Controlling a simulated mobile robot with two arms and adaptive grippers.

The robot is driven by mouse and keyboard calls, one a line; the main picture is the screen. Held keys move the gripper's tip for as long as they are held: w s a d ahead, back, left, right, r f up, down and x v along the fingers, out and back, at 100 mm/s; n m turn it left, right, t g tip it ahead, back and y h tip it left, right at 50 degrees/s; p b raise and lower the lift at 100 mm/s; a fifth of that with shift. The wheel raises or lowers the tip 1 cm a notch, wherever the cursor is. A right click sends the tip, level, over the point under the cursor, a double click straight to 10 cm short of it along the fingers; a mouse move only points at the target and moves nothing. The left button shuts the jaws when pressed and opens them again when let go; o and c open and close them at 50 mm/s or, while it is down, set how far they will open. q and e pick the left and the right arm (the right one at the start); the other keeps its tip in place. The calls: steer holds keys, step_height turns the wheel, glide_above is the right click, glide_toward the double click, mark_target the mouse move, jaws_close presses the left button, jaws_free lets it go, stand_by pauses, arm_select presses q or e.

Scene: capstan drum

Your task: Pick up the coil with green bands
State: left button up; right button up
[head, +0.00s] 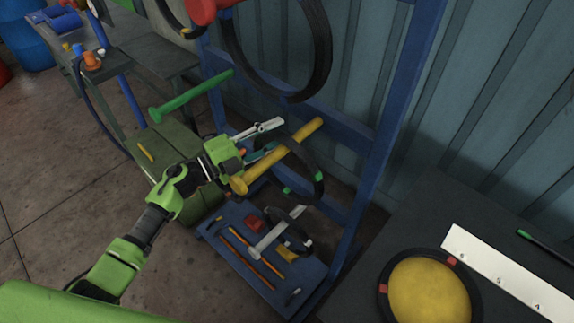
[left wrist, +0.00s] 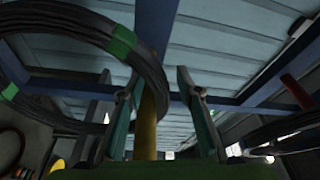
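The black coil with green bands (head: 317,178) hangs on the yellow peg (head: 290,148) of the blue rack. Two of its green bands show in the head view. In the left wrist view the coil (left wrist: 90,18) fills the upper left, with green bands, and part of it passes by the left-hand finger. My left gripper (head: 262,137) is beside the yellow peg at the coil's upper part. In the left wrist view its two fingers (left wrist: 163,112) stand apart, with the yellow peg (left wrist: 146,125) showing between them. My right gripper is in neither view.
A large black coil (head: 322,60) hangs above on a red peg (head: 203,10). An empty green peg (head: 190,96) juts out left. A smaller coil (head: 303,240) hangs on a white peg below, over a blue tool shelf (head: 235,258). A dark table with a red-banded coil (head: 449,261) stands right.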

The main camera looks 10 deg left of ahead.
arm_select(q)
jaws_close()
steer(key=shift+w+r, duration=0.1)
steer(key=shift+r, duration=5.1)
steer(key=shift+w, duration=0.1)
